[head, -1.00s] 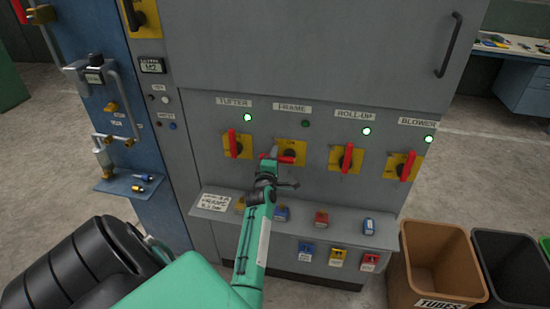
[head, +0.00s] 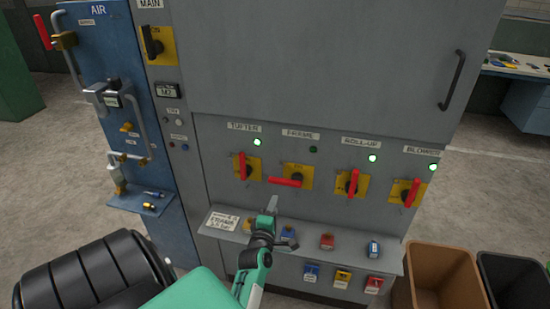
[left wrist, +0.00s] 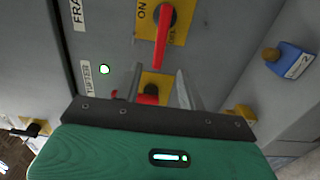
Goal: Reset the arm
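My left gripper (head: 272,204) is in front of the grey cabinet, just below the FRAME switch (head: 297,177) and clear of it. That switch's red handle lies horizontal, and the lamp above it is dark. In the left wrist view the two fingers (left wrist: 160,88) stand apart with nothing gripped. The TUFTER switch's red handle (left wrist: 147,98) shows beyond them, and the FRAME handle (left wrist: 161,42) is above. The TUFTER (head: 243,167), ROLL-UP (head: 353,183) and BLOWER (head: 410,192) handles are roughly upright under lit green lamps. My right gripper is not in view.
A shelf (head: 350,258) with several padlocks juts out below the switches, close to my left gripper. A blue air panel (head: 95,55) stands left. A brown bin (head: 437,280) and a black bin (head: 515,285) stand right. Floor shows left of the air panel.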

